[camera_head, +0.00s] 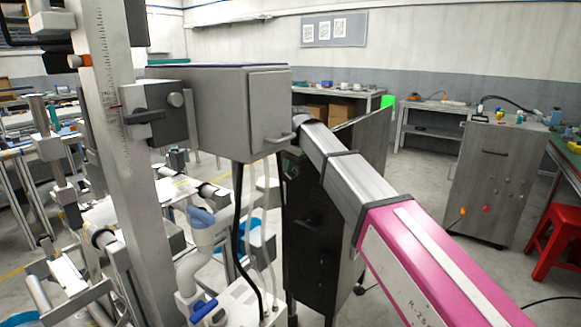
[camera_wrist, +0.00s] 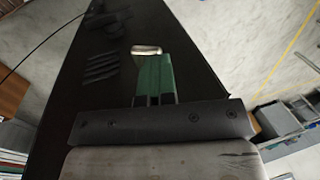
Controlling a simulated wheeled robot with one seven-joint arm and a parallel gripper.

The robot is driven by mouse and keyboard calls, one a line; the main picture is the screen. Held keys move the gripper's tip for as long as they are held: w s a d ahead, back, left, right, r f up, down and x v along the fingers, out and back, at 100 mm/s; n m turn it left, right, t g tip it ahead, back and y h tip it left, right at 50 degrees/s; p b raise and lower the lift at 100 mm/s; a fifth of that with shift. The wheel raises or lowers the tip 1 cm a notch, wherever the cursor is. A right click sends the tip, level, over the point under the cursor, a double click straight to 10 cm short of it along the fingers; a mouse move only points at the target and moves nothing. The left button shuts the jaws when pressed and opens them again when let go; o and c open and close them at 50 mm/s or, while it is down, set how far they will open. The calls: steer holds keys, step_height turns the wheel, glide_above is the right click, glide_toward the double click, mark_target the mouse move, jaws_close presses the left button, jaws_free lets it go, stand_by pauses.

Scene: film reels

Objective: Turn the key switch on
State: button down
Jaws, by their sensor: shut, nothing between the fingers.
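I cannot pick out the key switch for certain in either view. In the wrist view my gripper (camera_wrist: 150,62) reaches up from a dark mount, with its green fingers shut together. A small rounded silvery piece (camera_wrist: 146,49) shows right at the fingertips; I cannot tell whether it is the key switch or whether the fingers touch it. Behind it is a black panel (camera_wrist: 190,68) with several slots and a dark raised part at the upper left. In the head view I cannot make out my gripper.
A metal cabinet (camera_head: 488,180) and red stool (camera_head: 556,232) are at right, with open floor between.

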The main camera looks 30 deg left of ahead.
steer(key=shift+a+f, duration=0.25)
steer(key=shift+a, duration=0.2)
stand_by(0.4)
steer(key=shift+r, duration=0.1)
